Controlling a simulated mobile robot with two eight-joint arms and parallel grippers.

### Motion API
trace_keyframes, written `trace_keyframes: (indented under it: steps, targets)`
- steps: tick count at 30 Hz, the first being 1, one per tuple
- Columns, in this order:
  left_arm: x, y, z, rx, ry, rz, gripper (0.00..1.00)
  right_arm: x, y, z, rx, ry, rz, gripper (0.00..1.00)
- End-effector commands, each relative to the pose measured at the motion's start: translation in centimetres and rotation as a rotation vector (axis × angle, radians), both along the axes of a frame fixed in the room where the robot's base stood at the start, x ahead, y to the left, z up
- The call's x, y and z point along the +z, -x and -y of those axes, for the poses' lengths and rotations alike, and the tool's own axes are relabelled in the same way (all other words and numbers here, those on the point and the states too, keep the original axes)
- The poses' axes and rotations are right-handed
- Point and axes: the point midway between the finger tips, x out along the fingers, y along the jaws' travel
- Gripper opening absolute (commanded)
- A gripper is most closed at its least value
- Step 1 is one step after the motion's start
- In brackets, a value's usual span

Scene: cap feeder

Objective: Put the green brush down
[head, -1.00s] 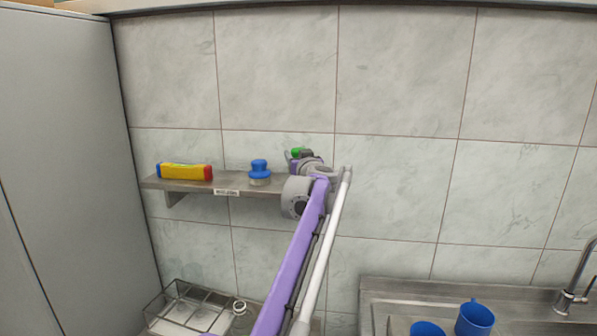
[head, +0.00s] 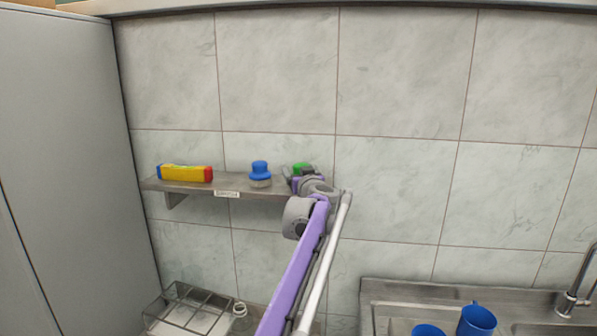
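The green brush (head: 301,168) shows as a small green top at the right end of the wall shelf (head: 232,191). My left gripper (head: 299,174) is around it, and the brush sits between the fingers. The gripper and wrist hide the lower part of the brush, so I cannot tell whether it touches the shelf. A blue brush (head: 260,173) stands upright on the shelf just left of the gripper, with a small gap between them. My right gripper is not in view.
A yellow, red and blue box (head: 185,173) lies at the shelf's left end. Below are a wire rack (head: 185,308) and a steel sink (head: 385,293) with blue mugs (head: 476,320) and a tap (head: 574,290). A tall grey cabinet stands left.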

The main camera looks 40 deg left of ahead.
Motion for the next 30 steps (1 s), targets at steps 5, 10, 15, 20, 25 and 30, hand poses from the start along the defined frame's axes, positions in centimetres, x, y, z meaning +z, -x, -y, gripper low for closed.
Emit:
trace_keyframes:
  steps: [5,10,15,20,25,30]
  targets:
    - [0.2,0.0,0.0,0.000,0.000,0.000,0.84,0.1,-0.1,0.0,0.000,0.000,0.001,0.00]
    - [0.3,0.8,1.1,-0.002,0.000,-0.002,0.84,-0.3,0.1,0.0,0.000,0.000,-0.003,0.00]
    - [0.0,3.0,3.9,-0.003,0.000,-0.004,0.84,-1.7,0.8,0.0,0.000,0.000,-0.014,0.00]
    - [0.1,5.2,6.6,-0.003,0.000,-0.003,0.84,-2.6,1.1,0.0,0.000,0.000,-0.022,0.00]
    - [0.3,6.7,8.6,-0.002,0.000,-0.001,0.84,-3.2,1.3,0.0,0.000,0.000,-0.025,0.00]
    - [0.4,7.5,9.3,-0.001,-0.001,-0.001,0.84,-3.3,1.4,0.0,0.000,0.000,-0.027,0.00]
